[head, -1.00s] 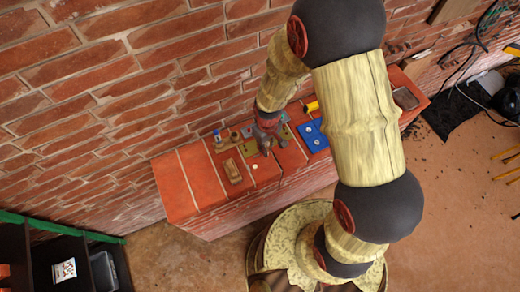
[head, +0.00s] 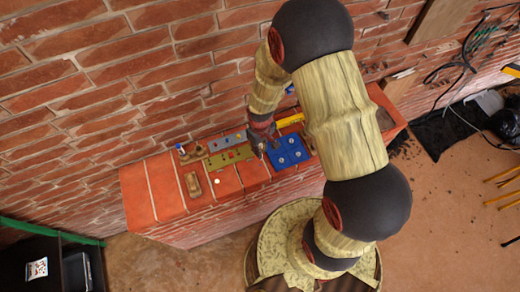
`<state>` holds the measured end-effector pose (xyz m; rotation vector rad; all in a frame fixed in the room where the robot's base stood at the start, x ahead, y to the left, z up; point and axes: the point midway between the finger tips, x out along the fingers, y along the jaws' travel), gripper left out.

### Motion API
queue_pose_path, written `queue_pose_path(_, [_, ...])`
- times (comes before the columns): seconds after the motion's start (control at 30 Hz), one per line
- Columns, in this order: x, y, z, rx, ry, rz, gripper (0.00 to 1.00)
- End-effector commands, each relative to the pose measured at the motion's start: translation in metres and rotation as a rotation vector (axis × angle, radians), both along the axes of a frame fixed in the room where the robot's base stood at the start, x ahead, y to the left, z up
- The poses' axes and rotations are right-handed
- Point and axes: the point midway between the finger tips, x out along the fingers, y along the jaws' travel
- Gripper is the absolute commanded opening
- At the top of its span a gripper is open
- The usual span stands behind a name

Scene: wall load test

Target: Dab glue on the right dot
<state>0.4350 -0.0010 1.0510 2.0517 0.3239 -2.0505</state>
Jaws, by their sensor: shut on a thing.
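My gripper (head: 262,150) is small and dark in the head view, low over the brick ledge (head: 150,195), beside the left edge of a blue plate (head: 298,157). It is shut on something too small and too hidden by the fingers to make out. The blue plate carries several pale round spots. A green plate (head: 214,161) with small red marks lies left of my gripper. A small pale round spot (head: 217,181) shows on the ledge front left of my gripper. I cannot tell which spot is the right dot.
A grey strip (head: 227,141) lies behind the green plate. A wooden holder (head: 190,155) with a blue-topped item stands to its left, and a brown wooden block (head: 193,185) lies in front. A yellow bar (head: 289,121) lies behind the blue plate. The brick wall (head: 100,90) rises behind the ledge.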

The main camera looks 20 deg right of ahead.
Motion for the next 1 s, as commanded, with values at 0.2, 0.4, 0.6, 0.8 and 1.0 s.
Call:
queue_pose_path(0.2, [0.000,0.000,-0.017,0.000,0.001,0.000,0.00])
queue_pose_path(0.4, [0.000,0.000,-0.035,0.000,0.001,0.000,0.00])
queue_pose_path(0.6, [0.000,0.000,-0.048,0.000,0.000,0.000,0.00])
queue_pose_path(0.8, [0.000,0.000,-0.050,0.000,0.000,0.000,0.00])
queue_pose_path(1.0, [0.000,0.000,-0.050,0.000,0.000,0.000,0.00])
